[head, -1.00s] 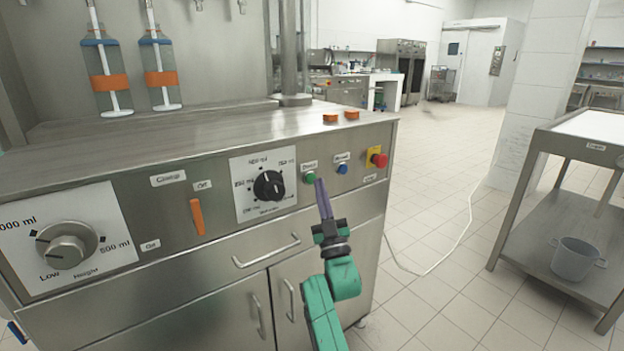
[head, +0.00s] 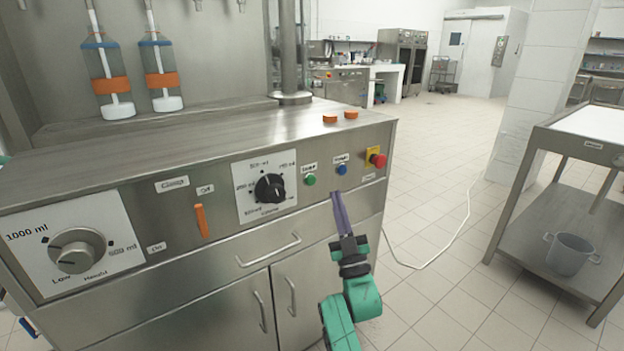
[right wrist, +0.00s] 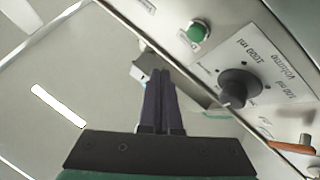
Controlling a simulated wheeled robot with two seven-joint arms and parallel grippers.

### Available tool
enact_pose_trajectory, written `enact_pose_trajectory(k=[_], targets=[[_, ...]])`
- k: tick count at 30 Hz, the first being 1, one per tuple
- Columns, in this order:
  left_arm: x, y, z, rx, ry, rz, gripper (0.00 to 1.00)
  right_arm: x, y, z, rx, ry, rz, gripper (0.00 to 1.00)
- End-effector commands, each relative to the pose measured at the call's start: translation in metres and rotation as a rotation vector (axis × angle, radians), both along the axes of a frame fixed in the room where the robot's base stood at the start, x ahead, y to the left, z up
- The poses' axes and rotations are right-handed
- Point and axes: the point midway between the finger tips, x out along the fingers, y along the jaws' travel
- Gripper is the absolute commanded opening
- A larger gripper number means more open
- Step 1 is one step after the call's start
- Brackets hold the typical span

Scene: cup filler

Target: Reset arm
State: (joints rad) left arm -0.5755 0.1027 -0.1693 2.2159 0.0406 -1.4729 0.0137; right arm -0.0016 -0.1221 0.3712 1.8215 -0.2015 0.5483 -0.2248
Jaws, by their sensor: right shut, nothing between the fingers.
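My right arm is green, with a dark right gripper (head: 338,198) that is shut and empty. In the head view it is in front of the steel machine, below the green button (head: 310,180) and the blue button (head: 341,169), apart from both. In the right wrist view the shut fingers (right wrist: 160,78) point past the green button (right wrist: 197,31) and the black volume knob (right wrist: 238,86). My left gripper does not show clearly; only a small blue and dark piece is at the lower left edge of the head view.
The filling machine's panel holds a grey height knob (head: 77,250), an orange lever (head: 201,220) and a red stop button (head: 378,160). Two bottles with orange bands stand under nozzles on the left. Two orange caps (head: 351,114) lie on the steel top. A shelf cart with a pot (head: 571,254) stands right; tiled floor lies between.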

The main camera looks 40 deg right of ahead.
Motion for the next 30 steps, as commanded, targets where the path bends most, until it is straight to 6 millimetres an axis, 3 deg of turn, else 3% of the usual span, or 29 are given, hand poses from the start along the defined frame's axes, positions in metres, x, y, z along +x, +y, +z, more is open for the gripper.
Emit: enact_pose_trajectory(k=[11,14,17,18,22,25,27,30], targets=[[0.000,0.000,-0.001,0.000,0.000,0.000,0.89,0.001,0.000,-0.002,0.003,0.007,0.003,0.00],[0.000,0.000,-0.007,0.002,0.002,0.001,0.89,0.014,0.005,-0.025,0.041,0.097,0.034,0.00],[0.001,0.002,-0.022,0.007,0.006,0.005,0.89,0.038,0.018,-0.083,0.132,0.318,0.097,0.00],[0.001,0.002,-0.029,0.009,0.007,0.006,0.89,0.045,0.026,-0.113,0.175,0.426,0.125,0.00],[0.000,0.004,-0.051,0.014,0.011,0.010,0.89,0.046,0.058,-0.216,0.304,0.785,0.196,0.00],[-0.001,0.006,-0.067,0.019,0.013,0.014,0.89,0.021,0.087,-0.298,0.396,1.074,0.228,0.00],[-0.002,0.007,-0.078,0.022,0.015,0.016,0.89,-0.008,0.107,-0.350,0.449,1.275,0.239,0.00],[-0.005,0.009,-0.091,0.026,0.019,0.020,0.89,-0.056,0.130,-0.406,0.507,1.521,0.236,0.00]])
